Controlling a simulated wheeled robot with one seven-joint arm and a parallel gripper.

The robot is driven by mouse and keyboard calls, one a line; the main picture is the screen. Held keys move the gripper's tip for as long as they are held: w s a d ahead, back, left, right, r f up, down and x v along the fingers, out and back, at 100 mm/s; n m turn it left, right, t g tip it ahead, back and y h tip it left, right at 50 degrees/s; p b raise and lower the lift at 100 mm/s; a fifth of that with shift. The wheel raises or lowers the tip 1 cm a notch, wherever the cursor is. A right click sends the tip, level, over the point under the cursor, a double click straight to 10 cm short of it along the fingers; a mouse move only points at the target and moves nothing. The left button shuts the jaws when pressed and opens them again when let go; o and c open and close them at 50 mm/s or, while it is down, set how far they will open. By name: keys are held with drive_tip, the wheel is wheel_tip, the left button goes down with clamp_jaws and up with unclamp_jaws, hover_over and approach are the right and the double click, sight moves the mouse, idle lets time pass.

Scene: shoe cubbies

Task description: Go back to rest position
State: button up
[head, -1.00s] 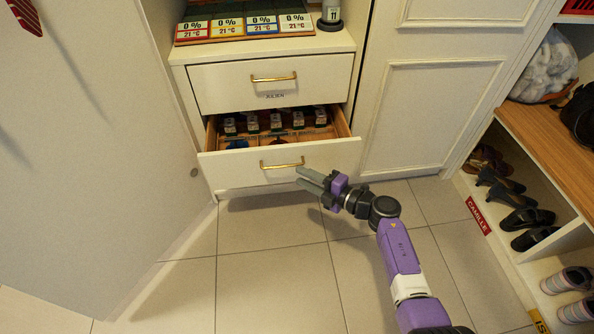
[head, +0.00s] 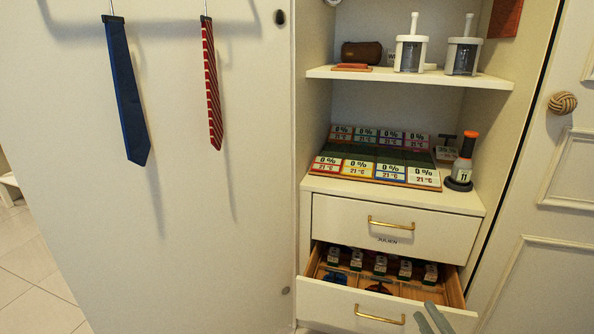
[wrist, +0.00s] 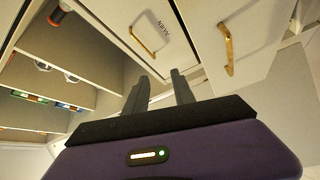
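My gripper (head: 432,318) shows only by its grey fingertips at the bottom edge of the head view, in front of the open lower drawer's front. In the wrist view my gripper (wrist: 160,90) has its two fingers apart with nothing between them. The lower drawer (head: 345,300) is pulled out, and its brass handle (head: 380,314) is to the left of the fingertips. Its handle also shows in the wrist view (wrist: 228,50), apart from the fingers. Most of my arm is out of the head view.
The upper drawer (head: 350,220), labelled JULIEN, is shut. Above it are a display of labelled tiles (head: 375,165) and a shelf (head: 410,76) with two clear-bodied containers. A blue tie (head: 125,90) and a red striped tie (head: 212,90) hang on the left panel.

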drive_tip(key=s+a+r+m+g+h, duration=0.15)
drive_tip(key=s+a+m, duration=0.35)
drive_tip(key=s, duration=1)
drive_tip(key=s+a+r+m+g+h, duration=0.1)
drive_tip(key=s+a+r+m+h, duration=0.15)
drive_tip(key=s+m, duration=0.75)
drive_tip(key=s+a+r+m+g+h, duration=0.1)
drive_tip(key=s+a+r+m, duration=0.15)
drive_tip(key=s, duration=1.65)
wheel_tip(320, 180, up, 31)
drive_tip(key=p, duration=3)
drive_tip(key=shift+s+a+g+y+p, duration=0.15)
drive_tip(key=shift+a+g+y+p, duration=0.2)
drive_tip(key=shift+a, duration=0.1)
